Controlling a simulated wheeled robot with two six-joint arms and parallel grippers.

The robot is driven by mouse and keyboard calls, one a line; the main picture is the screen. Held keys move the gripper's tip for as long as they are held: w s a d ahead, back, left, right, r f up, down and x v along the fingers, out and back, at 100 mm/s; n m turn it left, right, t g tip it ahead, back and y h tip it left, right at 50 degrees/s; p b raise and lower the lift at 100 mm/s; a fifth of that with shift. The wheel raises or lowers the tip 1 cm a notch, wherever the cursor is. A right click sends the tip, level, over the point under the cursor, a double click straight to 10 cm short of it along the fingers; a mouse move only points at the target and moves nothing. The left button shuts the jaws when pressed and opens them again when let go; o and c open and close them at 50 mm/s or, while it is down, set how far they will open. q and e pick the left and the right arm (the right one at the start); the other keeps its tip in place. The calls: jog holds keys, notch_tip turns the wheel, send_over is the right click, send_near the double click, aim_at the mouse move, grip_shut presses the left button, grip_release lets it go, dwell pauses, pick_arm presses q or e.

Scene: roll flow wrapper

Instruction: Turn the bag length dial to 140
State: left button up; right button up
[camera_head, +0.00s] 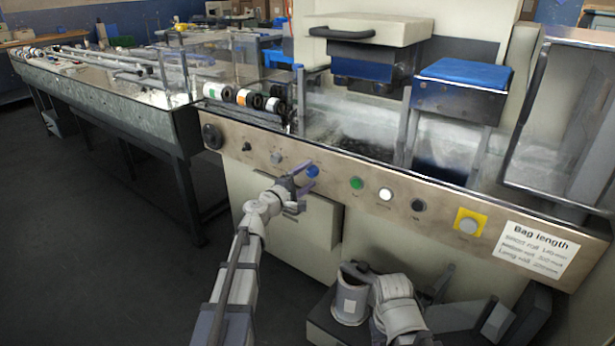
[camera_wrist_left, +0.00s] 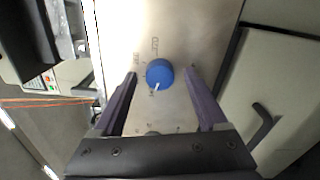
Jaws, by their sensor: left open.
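The blue bag length dial (camera_head: 313,171) is on the machine's sloped metal front panel, just past my left gripper's fingertips. In the left wrist view, the dial (camera_wrist_left: 160,74) is a round blue knob with a white pointer mark toward its lower left. The scale marks around it are too small to read. My left gripper (camera_head: 303,180) is open, with one finger on each side of the dial. In the wrist view, a gap shows between the dial and both fingers (camera_wrist_left: 160,80).
A green button (camera_head: 356,183), a white button (camera_head: 386,194), a black knob (camera_head: 418,205) and a yellow-backed button (camera_head: 469,222) sit farther right. A bag length placard (camera_head: 537,248) is at the right end. Several small rolls (camera_head: 248,98) lie above the panel. Floor at left is clear.

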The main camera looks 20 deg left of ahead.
pick_arm(q)
jog(key=v, duration=0.7)
jog(key=shift+s, duration=0.3)
jog(key=shift+a, duration=0.1)
jog(key=s+d+f+m+g+h, duration=0.2)
jog(key=s+d+f+m+g, duration=0.6)
jog(key=d+f, duration=0.35)
jog(key=s+a+f+m+g+y, duration=0.2)
jog(key=s+f+m+g+y, duration=0.7)
jog(key=s, duration=0.5)
jog(key=s+d+f+m, duration=0.1)
jog(key=s+d+m, duration=0.2)
jog(key=s+d, duration=0.45)
notch_tip(320, 180, up, 37)
jog(key=w+d+p, duration=0.1)
jog(key=d+p, duration=0.1)
jog(key=p, duration=3.5)
jog(key=shift+d+p, duration=0.25)
jog(key=shift+p, duration=0.05)
